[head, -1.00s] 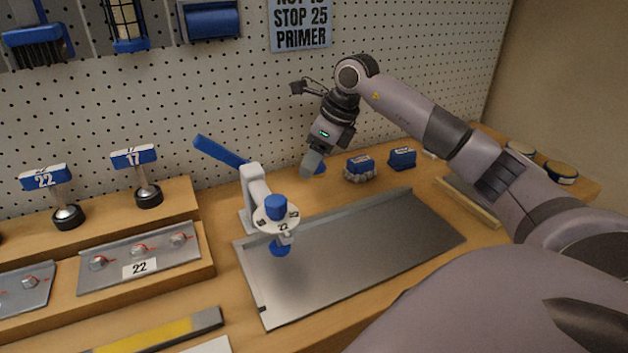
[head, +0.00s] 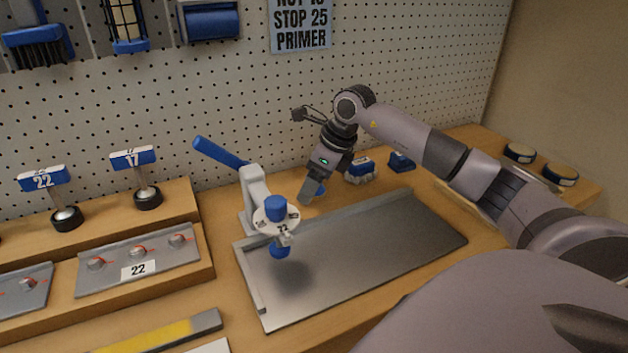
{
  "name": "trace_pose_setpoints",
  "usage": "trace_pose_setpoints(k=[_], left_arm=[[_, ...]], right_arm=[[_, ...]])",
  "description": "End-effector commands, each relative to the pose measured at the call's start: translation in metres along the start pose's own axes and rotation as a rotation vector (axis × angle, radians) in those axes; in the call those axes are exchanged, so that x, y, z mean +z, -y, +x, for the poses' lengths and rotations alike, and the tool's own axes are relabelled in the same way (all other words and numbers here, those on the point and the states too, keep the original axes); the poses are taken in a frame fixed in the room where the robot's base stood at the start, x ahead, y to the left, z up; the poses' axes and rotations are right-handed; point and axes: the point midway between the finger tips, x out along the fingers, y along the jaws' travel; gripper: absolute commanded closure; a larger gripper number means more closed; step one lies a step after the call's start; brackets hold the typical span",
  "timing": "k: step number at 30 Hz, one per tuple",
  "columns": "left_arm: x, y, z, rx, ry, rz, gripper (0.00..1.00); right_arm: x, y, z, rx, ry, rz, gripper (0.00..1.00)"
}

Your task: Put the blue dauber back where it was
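My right gripper (head: 308,190) points down above the bench, just behind the back edge of the metal tray (head: 400,230). A small blue piece (head: 321,190) shows at the right of its fingertips and moves with them. It looks like the blue dauber held in the fingers, mostly hidden by them. Behind and to the right, a blue-topped block with a grey, lumpy base (head: 360,171) and a blue block (head: 401,162) stand on the bench. My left gripper is not in view.
A grey stand (head: 255,190) with a blue lever (head: 220,151) and a numbered disc rises at the tray's left. Two round tins (head: 519,153) sit at the far right. Stamps labelled 22 (head: 43,178) and 17 (head: 133,159) stand left. The tray is bare.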

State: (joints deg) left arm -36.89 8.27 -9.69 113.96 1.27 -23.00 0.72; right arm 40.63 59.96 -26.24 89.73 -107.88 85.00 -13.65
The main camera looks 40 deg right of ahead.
Motion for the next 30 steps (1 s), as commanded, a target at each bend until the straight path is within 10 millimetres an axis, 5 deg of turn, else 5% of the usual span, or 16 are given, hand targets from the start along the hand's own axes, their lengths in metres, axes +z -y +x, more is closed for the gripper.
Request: trace_pose_setpoints(k=[10,24,30], left_arm=[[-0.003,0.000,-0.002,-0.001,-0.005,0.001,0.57],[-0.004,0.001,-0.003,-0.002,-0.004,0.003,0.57],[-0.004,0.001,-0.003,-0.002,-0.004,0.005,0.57]], right_arm=[[0.002,0.001,-0.009,-0.002,0.002,0.000,0.23],[0.002,0.000,-0.102,-0.003,0.002,-0.001,0.23],[0.002,0.000,-0.121,0.000,0.001,0.000,0.23]])
